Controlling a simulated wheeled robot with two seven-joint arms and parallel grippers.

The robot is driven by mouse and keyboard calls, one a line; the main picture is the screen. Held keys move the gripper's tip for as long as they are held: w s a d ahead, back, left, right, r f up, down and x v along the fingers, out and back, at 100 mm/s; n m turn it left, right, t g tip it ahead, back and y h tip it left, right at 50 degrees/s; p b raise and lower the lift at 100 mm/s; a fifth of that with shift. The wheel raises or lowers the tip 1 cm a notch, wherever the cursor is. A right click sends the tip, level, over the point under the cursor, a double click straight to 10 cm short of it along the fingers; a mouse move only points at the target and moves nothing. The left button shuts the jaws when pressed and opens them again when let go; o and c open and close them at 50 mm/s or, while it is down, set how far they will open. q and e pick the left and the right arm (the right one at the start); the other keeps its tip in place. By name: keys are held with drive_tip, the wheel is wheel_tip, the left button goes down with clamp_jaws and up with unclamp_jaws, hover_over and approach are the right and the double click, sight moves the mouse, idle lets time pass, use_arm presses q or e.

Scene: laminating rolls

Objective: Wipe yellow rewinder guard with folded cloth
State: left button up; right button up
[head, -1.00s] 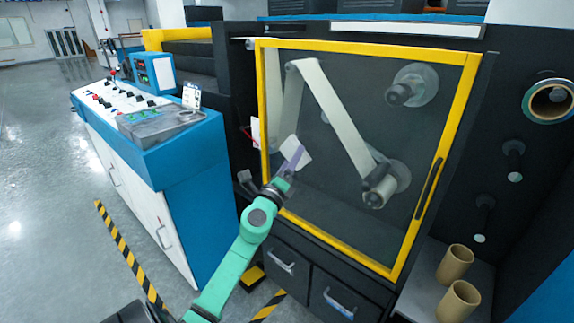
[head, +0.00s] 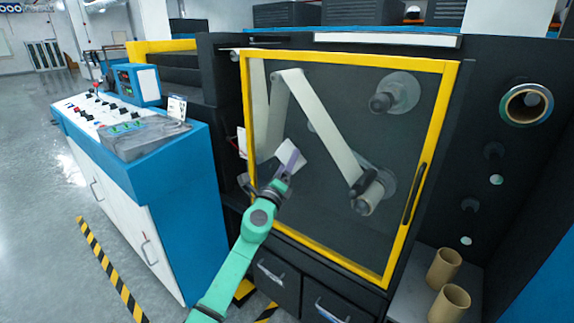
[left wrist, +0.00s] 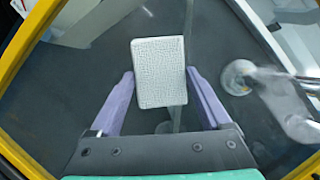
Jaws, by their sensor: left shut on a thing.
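The yellow rewinder guard (head: 350,57) is a large yellow frame around a see-through dark panel on the front of the black machine. It is closed, with a dark handle on its right side. My left gripper (head: 288,165) is in front of the guard's lower left area. It is shut on a folded white cloth (head: 282,150). In the left wrist view the cloth (left wrist: 160,72) is a textured pale rectangle between the purple fingers, facing the panel. I cannot tell whether the cloth touches it. The guard's yellow edge (left wrist: 22,40) also shows there. My right gripper is out of view.
Rollers and a pale web (head: 315,110) show behind the panel. A blue and white control console (head: 165,180) stands to the left. Two cardboard cores (head: 445,268) stand on a shelf at lower right. Drawers (head: 280,275) are below the guard. Open floor lies at far left.

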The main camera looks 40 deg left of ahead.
use_arm(q)
drive_tip(key=shift+w, duration=0.4)
drive_tip(key=shift+w+b, duration=0.3)
drive_tip(key=shift+w, duration=0.25)
